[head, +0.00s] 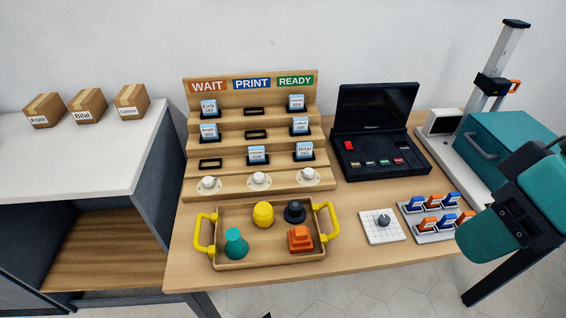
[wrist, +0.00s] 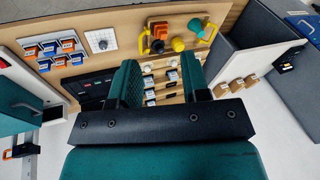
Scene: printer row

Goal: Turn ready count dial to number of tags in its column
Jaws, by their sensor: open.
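A wooden stepped rack (head: 230,95) stands on the table with WAIT, PRINT and READY headings. Under the READY sign (head: 296,81) a tag shows on each step: top (head: 296,101), middle (head: 300,126) and bottom (head: 304,151). The ready dial (head: 308,174) is the right one of three white knobs on the front ledge; its setting is too small to read. The wait dial (head: 208,182) and print dial (head: 259,178) are to its left. My gripper (wrist: 158,64) is open and empty in the wrist view, apart from the dials. My arm is at the right of the head view.
A tray (head: 270,265) with yellow handles and several coloured objects lies in front of the dials. A black case (head: 375,110) stands right of the rack. A dial plate (head: 382,226) and a tag holder (head: 432,238) lie front right. Boxes (head: 87,105) are on the left shelf.

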